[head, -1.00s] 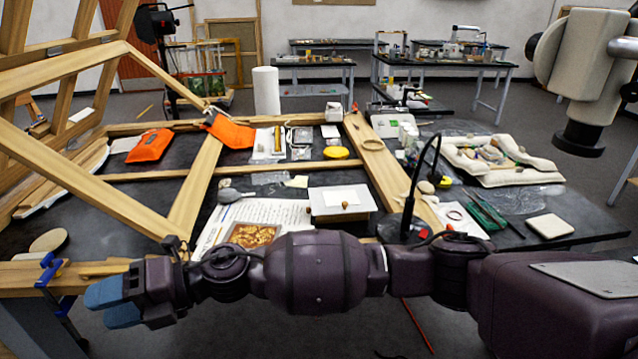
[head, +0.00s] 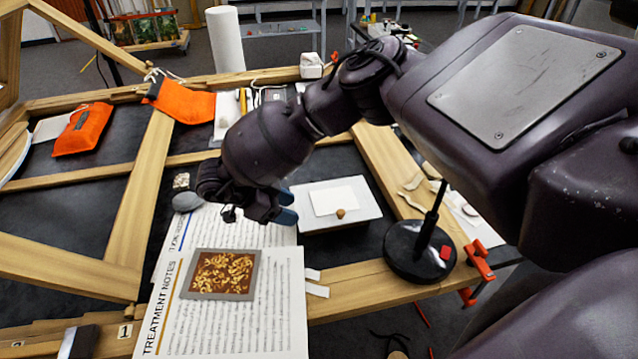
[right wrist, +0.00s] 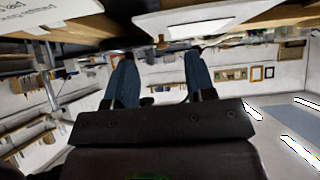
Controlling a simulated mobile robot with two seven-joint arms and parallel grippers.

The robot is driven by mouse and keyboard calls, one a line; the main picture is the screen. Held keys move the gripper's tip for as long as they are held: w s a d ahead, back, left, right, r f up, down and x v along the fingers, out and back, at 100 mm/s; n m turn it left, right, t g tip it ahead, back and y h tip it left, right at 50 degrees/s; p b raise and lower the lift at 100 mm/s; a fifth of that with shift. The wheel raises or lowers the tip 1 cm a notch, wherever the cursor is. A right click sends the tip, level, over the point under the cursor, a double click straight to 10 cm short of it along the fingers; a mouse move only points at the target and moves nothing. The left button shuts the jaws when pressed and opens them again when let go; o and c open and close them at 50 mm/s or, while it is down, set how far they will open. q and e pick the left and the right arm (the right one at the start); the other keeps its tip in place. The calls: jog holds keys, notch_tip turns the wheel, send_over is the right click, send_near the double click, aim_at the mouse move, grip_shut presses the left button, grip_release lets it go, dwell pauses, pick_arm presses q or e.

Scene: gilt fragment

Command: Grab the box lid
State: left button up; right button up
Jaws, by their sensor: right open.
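The box lid (head: 365,213) is a flat white panel with a pale label and a small round wooden knob (head: 340,213) near its front edge. It lies on the dark table in the head view. In the right wrist view the lid (right wrist: 205,20) shows at the top, with the knob (right wrist: 161,42) below its edge. My right gripper (head: 287,206) is just left of the lid, with blue fingers. In the right wrist view the fingers (right wrist: 155,70) stand apart with nothing between them. My left gripper is not in view.
A gilt fragment (head: 222,274) lies on printed treatment notes (head: 275,330) left of the lid. A black lamp base (head: 418,252) and red clamp (head: 478,268) stand to the right. Wooden beams (head: 140,200) frame the table. A white roll (head: 225,40) stands behind.

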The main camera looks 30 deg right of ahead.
aim_at(340, 212)
jog(key=d+r+h, duration=0.1)
jog(key=s+d+r+h, duration=0.1)
jog(key=shift+d+r, duration=0.2)
jog(key=shift+r, duration=0.1)
jog(key=p+x, duration=0.1)
jog(key=x, duration=0.3)
jog(key=shift+d+f, duration=0.2)
jog(key=shift+d, duration=0.1)
jog(key=x, duration=0.1)
jog(key=p+x, duration=0.1)
jog(key=x, duration=0.3)
jog(key=shift+s+a+f+p, duration=0.15)
jog(key=shift+s+f+p, duration=0.05)
jog(key=shift+s+p, duration=0.1)
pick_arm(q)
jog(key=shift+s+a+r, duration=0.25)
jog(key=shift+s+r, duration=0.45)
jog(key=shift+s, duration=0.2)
pick_arm(e)
jog(key=shift+c, duration=0.5)
grip_shut()
